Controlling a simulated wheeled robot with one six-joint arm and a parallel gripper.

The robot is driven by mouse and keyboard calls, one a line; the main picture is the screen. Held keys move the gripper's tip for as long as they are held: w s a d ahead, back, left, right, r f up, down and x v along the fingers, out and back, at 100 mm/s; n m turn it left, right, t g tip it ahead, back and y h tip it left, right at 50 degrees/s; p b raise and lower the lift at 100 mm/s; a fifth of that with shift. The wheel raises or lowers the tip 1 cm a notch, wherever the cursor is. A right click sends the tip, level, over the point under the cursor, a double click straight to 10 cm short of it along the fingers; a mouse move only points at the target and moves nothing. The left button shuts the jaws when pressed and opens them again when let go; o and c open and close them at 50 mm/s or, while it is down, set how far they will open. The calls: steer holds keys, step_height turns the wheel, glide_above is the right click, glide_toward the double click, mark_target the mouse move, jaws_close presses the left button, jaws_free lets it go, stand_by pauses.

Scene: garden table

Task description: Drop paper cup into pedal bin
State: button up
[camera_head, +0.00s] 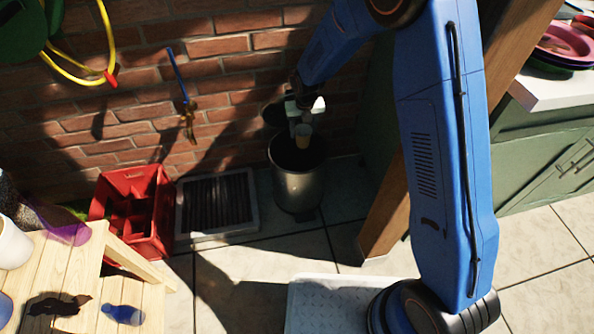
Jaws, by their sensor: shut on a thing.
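The pedal bin (298,190) is a metallic cylinder standing on the tiles near the brick wall. Its dark lid (276,115) is raised at the back and the mouth is open. My gripper (303,128) is above the bin's mouth, pointing down. It is shut on a small tan paper cup (303,137), which hangs over the opening. The fingers are small in this view and partly hidden by shadow. The inside of the bin is dark and I cannot see its contents.
A red crate (133,215) and a floor grate (217,204) lie left of the bin. A wooden table (85,265) is at the lower left. A wooden post (385,213) and green cabinet (545,165) stand to the right.

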steer(key=o, duration=1.1)
steer(key=r, duration=0.5)
steer(key=s+r, duration=0.1)
steer(key=r, duration=0.5)
steer(key=s+r, duration=0.1)
steer(key=r, duration=0.5)
steer(key=shift+s+d, duration=0.25)
steer(key=shift+d, duration=0.1)
steer(key=shift+s, duration=0.1)
